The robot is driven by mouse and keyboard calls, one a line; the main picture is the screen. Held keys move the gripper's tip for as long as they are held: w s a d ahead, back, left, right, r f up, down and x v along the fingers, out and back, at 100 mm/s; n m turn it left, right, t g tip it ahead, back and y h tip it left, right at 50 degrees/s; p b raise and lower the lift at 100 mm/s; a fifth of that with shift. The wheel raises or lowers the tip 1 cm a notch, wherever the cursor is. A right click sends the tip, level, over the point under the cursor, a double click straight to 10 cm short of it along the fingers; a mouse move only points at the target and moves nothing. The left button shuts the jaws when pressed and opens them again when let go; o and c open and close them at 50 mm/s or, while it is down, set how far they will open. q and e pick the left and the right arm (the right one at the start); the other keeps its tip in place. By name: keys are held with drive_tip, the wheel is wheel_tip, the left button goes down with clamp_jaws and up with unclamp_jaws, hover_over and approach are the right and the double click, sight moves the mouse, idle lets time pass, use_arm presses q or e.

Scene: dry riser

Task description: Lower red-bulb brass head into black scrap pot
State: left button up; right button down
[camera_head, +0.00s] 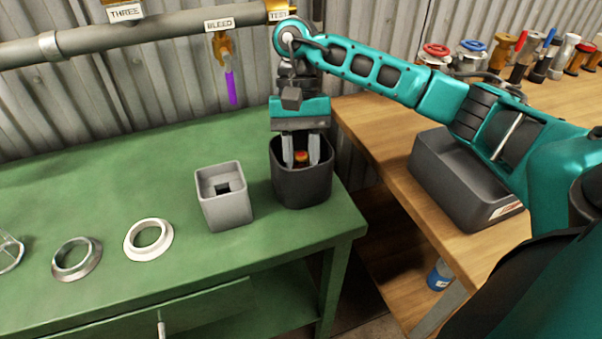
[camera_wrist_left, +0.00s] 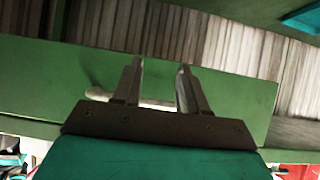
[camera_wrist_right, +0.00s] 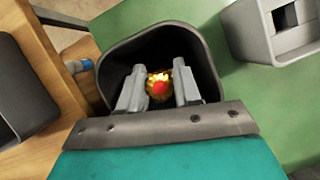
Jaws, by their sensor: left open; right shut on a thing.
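The black scrap pot (camera_head: 302,190) stands on the green bench near its right end. My right gripper (camera_head: 301,163) points down into the pot's mouth, shut on the brass head (camera_head: 301,155), whose red bulb shows between the fingers. In the right wrist view the brass head (camera_wrist_right: 158,84) sits between the two fingers, inside the rim of the pot (camera_wrist_right: 205,60). I cannot tell whether it touches the pot's floor. My left gripper (camera_wrist_left: 158,85) is open and empty in front of the green bench side; it is not in the head view.
A grey square holder (camera_head: 224,200) stands just left of the pot. A white ring (camera_head: 148,240) and a metal ring (camera_head: 76,258) lie further left. A dark grey bin (camera_head: 465,180) stands on the wooden bench at right. A pipe (camera_head: 150,38) with a purple-handled valve runs behind.

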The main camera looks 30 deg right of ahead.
drive_tip(key=shift+f+b, duration=0.35)
drive_tip(key=shift+f, duration=0.05)
drive_tip(key=shift+f+b, duration=0.55)
drive_tip(key=shift+f, duration=0.05)
idle(0.3)
drive_tip(key=c, duration=0.7)
unclamp_jaws()
